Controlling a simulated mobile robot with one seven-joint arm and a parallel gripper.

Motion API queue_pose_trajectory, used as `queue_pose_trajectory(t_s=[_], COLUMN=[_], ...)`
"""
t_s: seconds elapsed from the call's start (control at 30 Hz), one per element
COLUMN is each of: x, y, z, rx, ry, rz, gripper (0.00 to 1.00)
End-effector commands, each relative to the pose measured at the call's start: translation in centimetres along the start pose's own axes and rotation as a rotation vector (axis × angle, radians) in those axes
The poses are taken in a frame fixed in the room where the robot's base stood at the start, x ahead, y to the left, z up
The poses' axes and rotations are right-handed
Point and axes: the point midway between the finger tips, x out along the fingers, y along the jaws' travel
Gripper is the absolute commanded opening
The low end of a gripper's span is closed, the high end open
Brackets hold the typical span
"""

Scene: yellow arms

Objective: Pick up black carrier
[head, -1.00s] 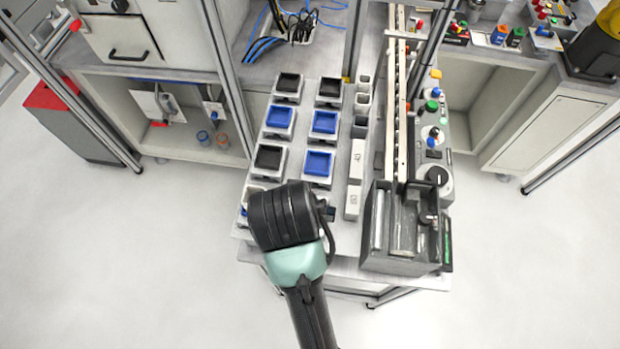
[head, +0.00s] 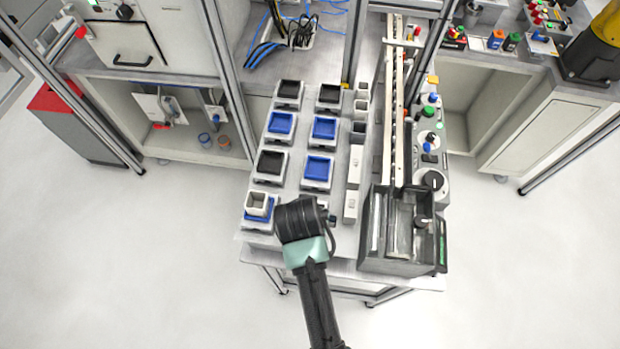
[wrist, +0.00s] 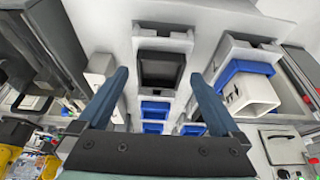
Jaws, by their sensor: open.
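My gripper (wrist: 158,77) is open, with its two blue-grey fingers apart and nothing between them. In the wrist view, a square black carrier (wrist: 160,68) in a pale holder shows beyond the fingertips, lined up with the gap. In the head view, my wrist hides this front right spot. Other black carriers sit in holders at the back left (head: 290,89), back right (head: 329,94) and third row left (head: 270,163).
Blue carriers (head: 318,169) fill other holders. A blue carrier (head: 249,216) with a pale box (head: 257,203) in it sits left of my gripper. A dark grey station (head: 400,230) and conveyor (head: 393,120) stand to the right. Small pale blocks (head: 351,205) lie between.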

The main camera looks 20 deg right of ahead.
Motion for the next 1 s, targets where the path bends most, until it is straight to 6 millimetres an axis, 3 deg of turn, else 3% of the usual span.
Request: queue_pose_trajectory(t_s=[0.23,0.53,1.0], x=[2.4,2.8,2.8], y=[0.1,0.1,0.1], z=[0.0,0.1,0.1], rx=[0.001,0.000,0.000], ry=[0.000,0.001,0.001], rz=[0.000,-0.001,-0.001], gripper=[1.00,1.00,0.17])
